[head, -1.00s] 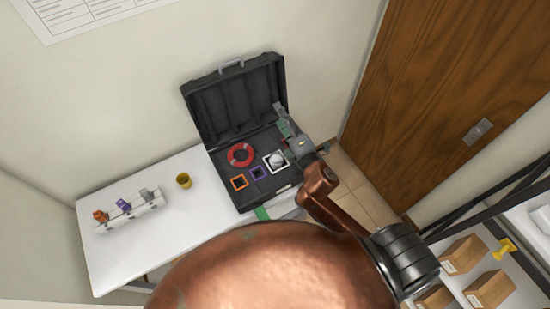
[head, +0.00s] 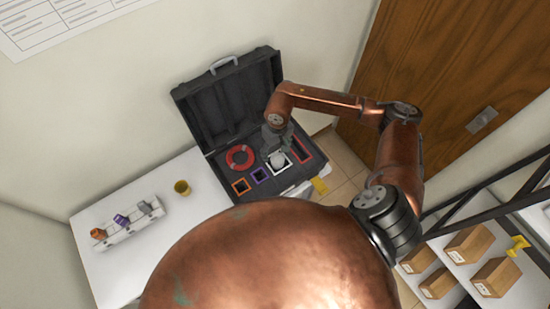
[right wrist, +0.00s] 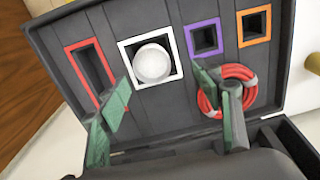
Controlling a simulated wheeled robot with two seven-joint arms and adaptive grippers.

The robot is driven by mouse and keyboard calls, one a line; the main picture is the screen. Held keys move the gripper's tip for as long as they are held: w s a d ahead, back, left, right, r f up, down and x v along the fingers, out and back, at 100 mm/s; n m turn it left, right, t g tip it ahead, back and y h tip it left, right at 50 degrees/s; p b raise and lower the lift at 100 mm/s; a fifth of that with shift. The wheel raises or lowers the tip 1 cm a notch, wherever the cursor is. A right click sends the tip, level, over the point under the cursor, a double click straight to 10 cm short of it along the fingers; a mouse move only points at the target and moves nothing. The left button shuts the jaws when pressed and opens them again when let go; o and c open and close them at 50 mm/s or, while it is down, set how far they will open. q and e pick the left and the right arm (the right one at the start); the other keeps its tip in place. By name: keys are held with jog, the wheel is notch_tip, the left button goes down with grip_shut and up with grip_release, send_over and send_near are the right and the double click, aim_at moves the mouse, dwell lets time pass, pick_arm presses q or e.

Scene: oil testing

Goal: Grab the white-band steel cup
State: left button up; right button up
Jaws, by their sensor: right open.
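The steel cup (head: 277,160) sits in the white-framed square slot of the open black case; its round top also shows in the right wrist view (right wrist: 152,63). I see no separate white band on the cup itself, only the white frame (right wrist: 126,50) around it. My right gripper (head: 276,145) is above the case, just behind the cup in the head view. In the right wrist view its green-padded fingers (right wrist: 164,92) are apart and empty, with the cup beyond the gap between them. My left gripper is not in view.
The case (head: 224,176) also holds a red ring (head: 240,157), an empty red-framed slot (right wrist: 90,72), and purple and orange frames. A yellow cup (head: 182,188) and a white rack (head: 130,225) stand on the white table. Shelves with boxes (head: 470,243) are at right.

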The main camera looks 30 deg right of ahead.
notch_tip(320, 180, down, 2)
jog(key=d, duration=0.1)
jog(key=p, duration=0.2)
send_over(278, 158)
jog(key=s+a, duration=0.1)
jog(key=s, duration=0.1)
notch_tip(278, 158, down, 4)
jog(key=shift+a+f, duration=0.15)
jog(key=shift+f, duration=0.05)
jog(key=shift+w+f, duration=0.1)
jog(key=shift+f, duration=0.55)
jog(key=shift+c, duration=0.4)
jog(key=shift+c, duration=0.8)
jog(key=c, duration=1)
jog(key=shift+r, duration=0.1)
